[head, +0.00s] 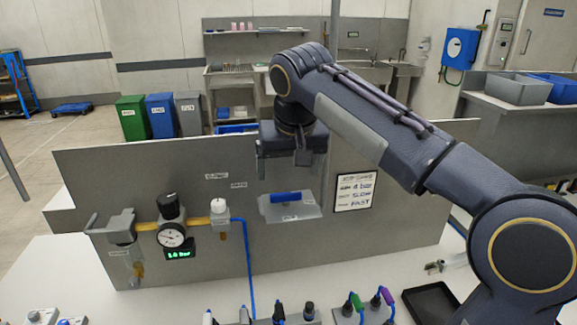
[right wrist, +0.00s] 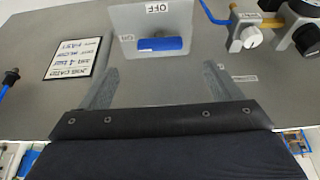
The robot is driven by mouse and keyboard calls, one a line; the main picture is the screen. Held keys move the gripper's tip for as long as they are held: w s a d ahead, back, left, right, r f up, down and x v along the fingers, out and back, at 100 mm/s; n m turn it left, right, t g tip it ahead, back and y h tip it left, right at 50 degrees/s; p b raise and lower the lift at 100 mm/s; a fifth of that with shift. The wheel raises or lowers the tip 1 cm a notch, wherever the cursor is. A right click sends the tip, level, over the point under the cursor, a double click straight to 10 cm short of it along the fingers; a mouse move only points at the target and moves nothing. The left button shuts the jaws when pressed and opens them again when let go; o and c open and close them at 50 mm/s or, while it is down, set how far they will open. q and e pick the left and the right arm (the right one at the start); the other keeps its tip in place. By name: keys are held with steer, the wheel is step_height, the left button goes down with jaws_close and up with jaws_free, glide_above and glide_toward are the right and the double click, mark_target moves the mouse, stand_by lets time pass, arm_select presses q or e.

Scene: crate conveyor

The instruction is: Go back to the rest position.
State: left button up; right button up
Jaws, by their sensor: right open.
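My right gripper (head: 283,160) hangs in front of the grey upright panel (head: 400,225), its arm coming in from the right. In the right wrist view its two grey fingers (right wrist: 160,88) are spread apart with nothing between them. A blue handle (head: 287,197) on a light grey plate (head: 300,212) sits just below the gripper in the head view. The same handle (right wrist: 160,44) shows beyond the fingertips in the right wrist view, apart from them, near an OFF label (right wrist: 157,8). My left gripper is in neither view.
A gauge (head: 172,236) with knobs and a green display (head: 180,254) is on the panel's left. A written card (head: 355,191) is on its right. Several small fittings and a black tray (head: 432,303) lie along the white table's front.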

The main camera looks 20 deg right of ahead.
steer(key=s+a+f+y, duration=0.1)
steer(key=s+f+y, duration=0.1)
steer(key=s+f, duration=0.8)
steer(key=s+a+f+n+t+y, duration=0.1)
steer(key=s+a+f+y, duration=0.1)
steer(key=s+f, duration=0.9)
steer(key=s+y, duration=0.1)
steer(key=s, duration=0.2)
steer(key=shift+s+a+f, duration=0.15)
steer(key=shift+a+f, duration=0.05)
steer(key=shift+f, duration=0.05)
